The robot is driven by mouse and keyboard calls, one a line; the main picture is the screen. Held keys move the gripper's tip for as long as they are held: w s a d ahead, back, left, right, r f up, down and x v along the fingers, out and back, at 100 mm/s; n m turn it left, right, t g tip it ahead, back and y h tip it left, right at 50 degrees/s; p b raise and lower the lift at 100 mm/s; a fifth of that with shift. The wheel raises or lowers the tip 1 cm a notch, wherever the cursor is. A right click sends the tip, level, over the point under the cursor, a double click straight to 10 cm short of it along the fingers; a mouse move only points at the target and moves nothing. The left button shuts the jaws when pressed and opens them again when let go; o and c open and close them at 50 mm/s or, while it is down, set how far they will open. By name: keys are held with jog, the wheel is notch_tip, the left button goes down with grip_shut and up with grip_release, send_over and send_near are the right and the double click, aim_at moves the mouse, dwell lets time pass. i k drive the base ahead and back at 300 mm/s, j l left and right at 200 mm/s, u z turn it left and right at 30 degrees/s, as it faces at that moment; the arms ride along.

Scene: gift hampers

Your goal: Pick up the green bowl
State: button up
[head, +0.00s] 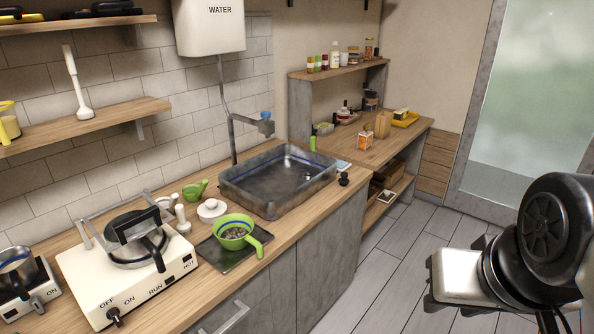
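A green bowl-like vessel (235,228) with a green handle sits on a dark tray (227,258) on the wooden counter, left of the sink. It has a blue line inside and small dark contents at its bottom. A smaller green vessel (195,191) with a handle stands behind it. I cannot tell for certain which one is the task's bowl. My gripper (436,288) is at the lower right over the floor, far from both vessels. Its fingers are not clear enough to show whether it is open or shut.
A white stove (126,284) with a lidded pot stands left of the tray. A white lidded jar (211,211) is close behind the larger vessel. The grey sink (277,187) with its tap is at the right. The floor before the cabinets is clear.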

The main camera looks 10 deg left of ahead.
aim_at(234, 231)
jog(key=u, duration=1.2)
jog(key=i+l+z, duration=0.1)
jog(key=i, duration=0.25)
jog(key=i+l+z, duration=0.1)
jog(key=i+l, duration=0.3)
jog(key=i, duration=0.3)
jog(key=l, duration=0.4)
jog(key=j+z, duration=0.1)
jog(key=j, duration=0.4)
